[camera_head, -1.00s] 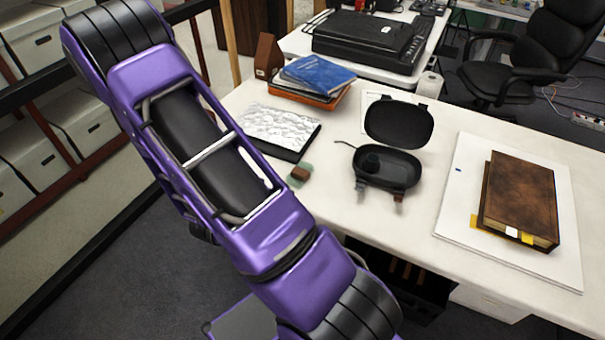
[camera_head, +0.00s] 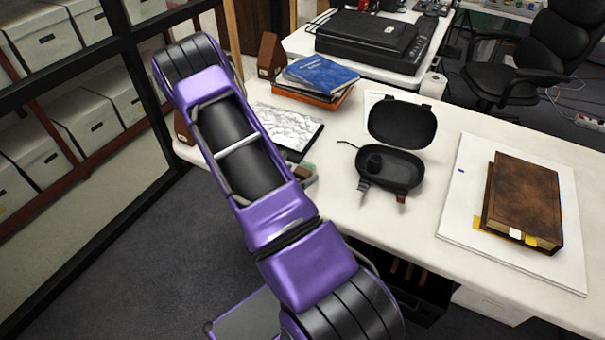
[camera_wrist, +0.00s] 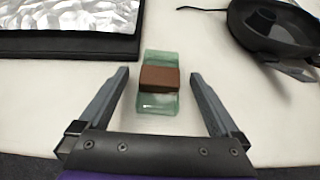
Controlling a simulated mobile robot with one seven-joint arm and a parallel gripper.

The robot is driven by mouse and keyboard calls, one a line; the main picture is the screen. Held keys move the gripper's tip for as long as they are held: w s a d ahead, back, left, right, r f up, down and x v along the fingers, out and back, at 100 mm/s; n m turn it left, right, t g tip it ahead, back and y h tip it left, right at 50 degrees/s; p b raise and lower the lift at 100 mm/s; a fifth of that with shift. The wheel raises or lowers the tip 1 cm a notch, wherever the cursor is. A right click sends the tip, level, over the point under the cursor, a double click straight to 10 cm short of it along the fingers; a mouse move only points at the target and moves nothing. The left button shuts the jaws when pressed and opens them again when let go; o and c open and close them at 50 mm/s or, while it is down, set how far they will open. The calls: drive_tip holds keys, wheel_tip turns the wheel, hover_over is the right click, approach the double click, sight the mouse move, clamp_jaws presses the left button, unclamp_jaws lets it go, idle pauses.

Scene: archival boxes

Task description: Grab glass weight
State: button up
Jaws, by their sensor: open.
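The glass weight (camera_wrist: 158,104) is a pale green clear block with a brown band around its middle. In the wrist view it lies on the white table, ahead of and between my gripper's fingers. My gripper (camera_wrist: 158,82) is open and empty, with one finger on each side of the weight and gaps on both sides. In the head view only a small part of the weight (camera_head: 308,168) shows beside my purple arm. My gripper is mostly hidden there behind the arm.
A black board with crumpled silver foil (camera_wrist: 70,18) lies left of the weight. An open black case (camera_wrist: 275,30) with a cable is to the right. A brown book (camera_head: 522,200) lies on a white board (camera_head: 455,215). Blue and orange folders (camera_head: 320,72) lie behind.

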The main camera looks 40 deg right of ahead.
drive_tip(key=shift+w+d+f, duration=0.1)
drive_tip(key=shift+d+f, duration=0.05)
drive_tip(key=shift+d, duration=0.1)
clamp_jaws()
idle(0.3)
